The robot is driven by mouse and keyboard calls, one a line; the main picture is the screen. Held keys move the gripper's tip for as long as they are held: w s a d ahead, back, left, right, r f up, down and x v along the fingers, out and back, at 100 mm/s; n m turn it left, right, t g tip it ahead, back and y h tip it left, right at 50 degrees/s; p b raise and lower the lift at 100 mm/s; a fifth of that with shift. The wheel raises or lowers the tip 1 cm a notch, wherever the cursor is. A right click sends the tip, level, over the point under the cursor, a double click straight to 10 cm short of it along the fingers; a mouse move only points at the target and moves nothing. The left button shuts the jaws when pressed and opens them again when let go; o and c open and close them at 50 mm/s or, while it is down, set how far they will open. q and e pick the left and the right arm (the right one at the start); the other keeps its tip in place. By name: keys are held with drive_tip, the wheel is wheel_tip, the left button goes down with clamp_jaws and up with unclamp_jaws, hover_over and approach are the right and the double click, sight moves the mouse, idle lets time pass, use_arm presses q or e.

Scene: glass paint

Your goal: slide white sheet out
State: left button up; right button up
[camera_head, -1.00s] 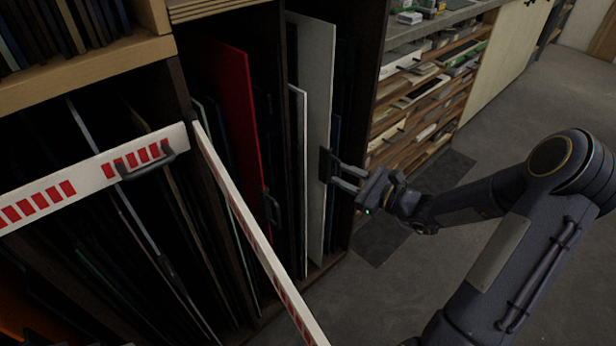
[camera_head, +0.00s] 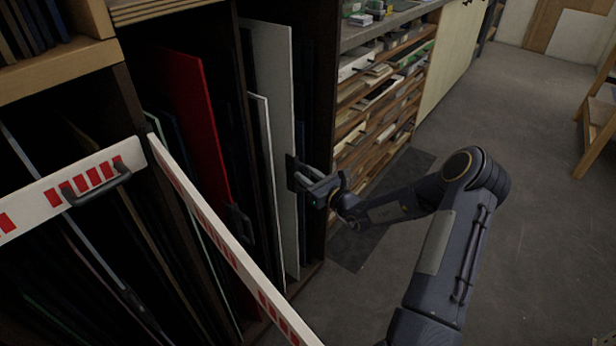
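A tall pale white-grey sheet (camera_head: 273,90) stands upright in the right slot of the dark rack. A dark handle (camera_head: 292,172) sits on its outer edge. My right gripper (camera_head: 303,180) is at this handle, coming from the right, with its fingertips touching or almost touching it. Whether the fingers are closed on the handle cannot be told at this size. A narrower, shorter white sheet (camera_head: 264,150) stands just left of the tall one. My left gripper is not in view.
A red sheet (camera_head: 190,110) with a dark handle stands further left. White bars with red marks (camera_head: 90,180) cross the rack's front at left. Shelves of small items (camera_head: 385,100) lie behind my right arm. Open grey floor (camera_head: 480,100) is at right.

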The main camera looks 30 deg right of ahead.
clamp_jaws()
idle(0.3)
drive_tip(key=s+d+p, duration=0.2)
drive_tip(key=s+d, duration=0.3)
drive_tip(key=s, duration=0.7)
drive_tip(key=s+d+p, duration=0.2)
drive_tip(key=s+d, duration=0.3)
drive_tip(key=s, duration=0.7)
drive_tip(key=shift+s, duration=0.4)
drive_tip(key=shift+d, duration=0.1)
unclamp_jaws()
